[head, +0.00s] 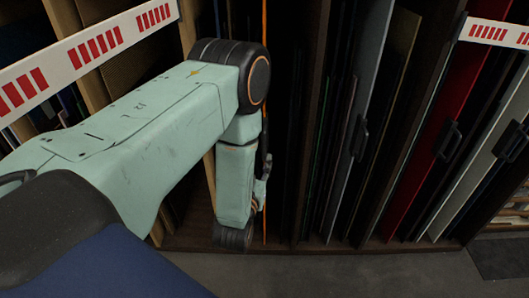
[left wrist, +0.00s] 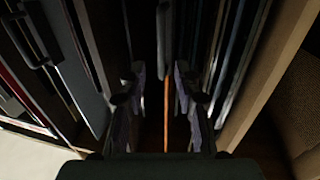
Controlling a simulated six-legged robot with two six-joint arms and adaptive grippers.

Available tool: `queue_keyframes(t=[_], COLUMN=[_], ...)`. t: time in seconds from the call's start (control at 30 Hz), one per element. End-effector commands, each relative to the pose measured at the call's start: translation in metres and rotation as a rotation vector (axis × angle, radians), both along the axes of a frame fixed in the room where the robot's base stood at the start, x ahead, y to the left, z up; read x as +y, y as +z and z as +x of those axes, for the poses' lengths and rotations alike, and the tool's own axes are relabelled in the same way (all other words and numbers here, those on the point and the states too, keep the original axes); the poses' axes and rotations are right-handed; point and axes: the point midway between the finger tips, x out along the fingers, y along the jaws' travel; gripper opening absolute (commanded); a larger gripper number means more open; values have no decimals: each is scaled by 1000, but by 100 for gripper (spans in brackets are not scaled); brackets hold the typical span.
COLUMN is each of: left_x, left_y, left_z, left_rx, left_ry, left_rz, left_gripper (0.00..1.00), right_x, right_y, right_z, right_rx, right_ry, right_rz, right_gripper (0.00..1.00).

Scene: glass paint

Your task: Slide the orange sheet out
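The orange sheet (head: 264,222) stands upright in the rack and shows edge-on as a thin orange line just right of my left forearm. It also shows in the left wrist view as an orange strip (left wrist: 166,125). My left gripper (head: 262,180) is beside this edge, partly hidden by my arm. In the left wrist view, its two fingers (left wrist: 161,80) are apart, with the strip between them and dark gaps on both sides. A grey upright bar (left wrist: 162,35) lies in line with the strip; I cannot tell whether it is a handle. My right gripper is not in view.
Several upright sheets stand in slots to the right, including a red sheet (head: 428,155) and a pale sheet (head: 480,150). Black handles (head: 360,138) stick out from some of them. Wooden dividers (head: 300,215) separate the slots. Grey floor (head: 340,275) is clear in front.

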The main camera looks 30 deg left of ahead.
Motion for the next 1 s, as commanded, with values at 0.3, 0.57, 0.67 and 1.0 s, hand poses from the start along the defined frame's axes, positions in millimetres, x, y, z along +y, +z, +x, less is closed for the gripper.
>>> queue_keyframes(t=[0.3,0.57,0.67,1.0], left_x=[19,27,28,27], left_y=[0,0,1,1], left_z=[41,66,70,70], left_rx=[-6,-2,-1,0], left_ry=[7,3,2,-1], left_rz=[0,1,0,0], left_gripper=[32,32,32,23], right_x=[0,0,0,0], right_y=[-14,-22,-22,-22], right_z=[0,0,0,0], right_rx=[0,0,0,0], right_ry=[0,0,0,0], right_rz=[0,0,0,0], right_gripper=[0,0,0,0])
